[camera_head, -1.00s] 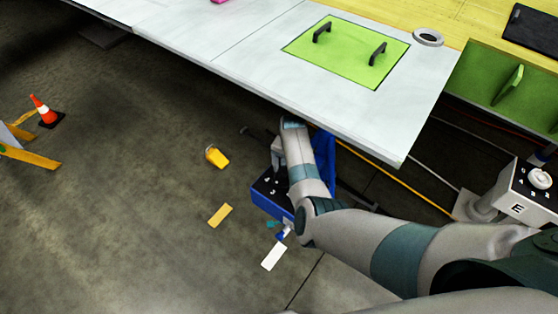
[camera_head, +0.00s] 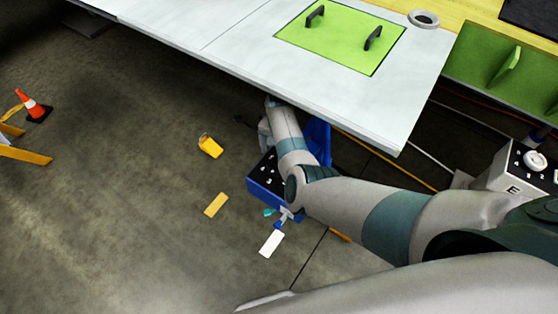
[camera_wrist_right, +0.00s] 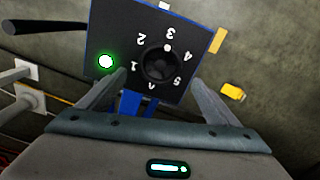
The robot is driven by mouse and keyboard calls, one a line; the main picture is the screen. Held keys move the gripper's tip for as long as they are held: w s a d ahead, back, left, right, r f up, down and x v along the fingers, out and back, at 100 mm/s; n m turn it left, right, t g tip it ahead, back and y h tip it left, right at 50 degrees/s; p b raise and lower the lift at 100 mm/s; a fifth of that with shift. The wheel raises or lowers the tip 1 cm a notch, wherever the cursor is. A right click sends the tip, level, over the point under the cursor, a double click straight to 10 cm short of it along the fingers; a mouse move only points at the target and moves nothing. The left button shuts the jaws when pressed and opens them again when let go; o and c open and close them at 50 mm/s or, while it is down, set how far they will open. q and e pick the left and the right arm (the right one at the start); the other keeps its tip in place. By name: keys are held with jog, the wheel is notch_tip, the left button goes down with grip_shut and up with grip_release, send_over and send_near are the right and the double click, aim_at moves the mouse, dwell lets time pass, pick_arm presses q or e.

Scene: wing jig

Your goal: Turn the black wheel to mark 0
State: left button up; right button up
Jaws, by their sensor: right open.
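The black wheel (camera_wrist_right: 158,66) sits on a dark panel (camera_wrist_right: 105,25) in the right wrist view. White digits 1 to 5 surround it, and its white dot points close to 3. A small white mark at its lower edge is too unclear to read. The panel tops a blue box (camera_head: 262,194) low beside the table in the head view, partly behind my right arm. My right gripper (camera_wrist_right: 158,78) is open, its fingers on either side of the wheel; I cannot tell whether they touch it. My left gripper is out of view.
A lit green lamp (camera_wrist_right: 106,61) is on the panel. The white table (camera_head: 370,112) overhangs near my right arm. A box marked E (camera_head: 505,178) with a white knob (camera_head: 535,160) stands at right. A yellow object (camera_head: 210,147) and a cone (camera_head: 34,107) are on the floor.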

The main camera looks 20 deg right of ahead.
jog(key=shift+f+b, duration=0.8)
jog(key=shift+f, duration=2.25)
jog(key=shift+c, duration=0.4)
jog(key=c, duration=1)
